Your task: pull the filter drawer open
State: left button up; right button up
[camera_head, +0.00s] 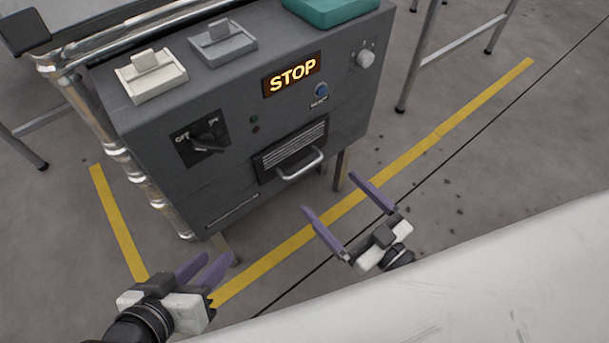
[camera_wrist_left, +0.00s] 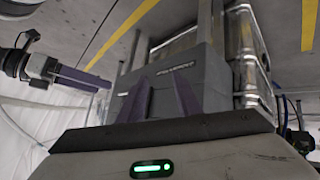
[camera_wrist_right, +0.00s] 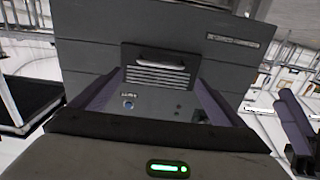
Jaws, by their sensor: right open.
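The filter drawer (camera_head: 284,150) is a dark slatted panel with a pale bar handle (camera_head: 301,165), low on the front of the grey cabinet (camera_head: 225,90). It looks closed. The right wrist view shows the drawer (camera_wrist_right: 155,76) and its handle (camera_wrist_right: 160,63) ahead, between my fingers. My right gripper (camera_head: 329,192) is open and empty, in front of and below the handle, apart from it. My left gripper (camera_head: 217,256) is partly open and empty, low by the cabinet's front left corner. The left wrist view shows its two fingers (camera_wrist_left: 160,98) apart.
The cabinet front also carries a lit STOP sign (camera_head: 291,75), a black rotary switch (camera_head: 207,143), a blue button (camera_head: 321,90) and a knob (camera_head: 365,58). Metal pipes (camera_head: 120,150) run down its left side. Open floor with yellow lines (camera_head: 435,135) lies to the right.

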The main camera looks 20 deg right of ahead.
aim_at(306, 166)
jog(key=b+x, duration=0.3)
jog(key=x, duration=0.7)
jog(key=shift+w+f, duration=0.2)
jog(key=shift+w, duration=0.05)
pick_arm(q)
jog(key=d+r, duration=0.1)
jog(key=d+r+t+h, duration=0.1)
jog(key=shift+w+r+h, duration=0.2)
jog(key=shift+r+h, duration=0.1)
jog(key=shift+r, duration=0.05)
pick_arm(e)
jog(key=shift+c, duration=0.2)
